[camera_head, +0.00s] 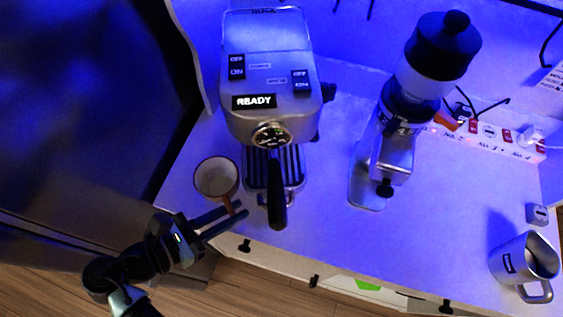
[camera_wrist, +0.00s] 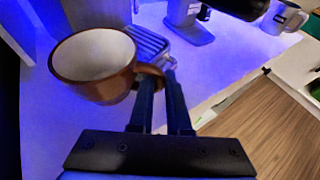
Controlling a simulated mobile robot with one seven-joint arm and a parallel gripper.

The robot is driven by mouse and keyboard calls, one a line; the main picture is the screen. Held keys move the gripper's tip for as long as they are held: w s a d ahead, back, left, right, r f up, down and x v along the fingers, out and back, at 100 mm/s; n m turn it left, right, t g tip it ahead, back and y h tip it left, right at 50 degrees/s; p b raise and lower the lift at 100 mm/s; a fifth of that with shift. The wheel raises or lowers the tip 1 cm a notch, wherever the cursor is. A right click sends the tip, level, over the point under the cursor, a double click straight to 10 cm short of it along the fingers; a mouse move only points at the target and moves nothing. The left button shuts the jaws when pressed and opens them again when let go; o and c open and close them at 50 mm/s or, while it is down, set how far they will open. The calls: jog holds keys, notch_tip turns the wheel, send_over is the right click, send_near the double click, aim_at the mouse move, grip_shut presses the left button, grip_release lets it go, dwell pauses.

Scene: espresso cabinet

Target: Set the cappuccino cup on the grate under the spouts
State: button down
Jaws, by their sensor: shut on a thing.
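The brown cappuccino cup (camera_head: 216,178) with a white inside is at the left of the espresso machine (camera_head: 268,75). My gripper (camera_head: 240,211) is shut on the cup's handle. The wrist view shows the cup (camera_wrist: 95,65) roughly upright, with the handle between the fingertips (camera_wrist: 165,80). The slotted grate (camera_head: 292,168) is at the machine's foot, just right of the cup, and shows behind the cup in the wrist view (camera_wrist: 150,42). The black portafilter handle (camera_head: 278,200) sticks out over the grate. The spouts are hidden from above. I cannot tell whether the cup touches the counter.
A grinder (camera_head: 395,150) stands right of the machine. A steel mug (camera_head: 522,262) stands at the far right of the counter. A power strip (camera_head: 490,135) with cords lies at the back right. The counter between grinder and mug is clear.

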jog(key=p, duration=0.1)
send_over(287, 183)
jog(key=s+a, duration=0.3)
jog(key=w+d+p, duration=0.1)
jog(key=w+d, duration=0.2)
jog(key=shift+d+r, duration=0.1)
jog(key=shift+r, duration=0.05)
jog(key=shift+f, duration=0.85)
jog(key=shift+f, duration=0.1)
jog(key=c, duration=0.9)
grip_release()
jog(key=b+v, duration=0.1)
jog(key=v, duration=1.1)
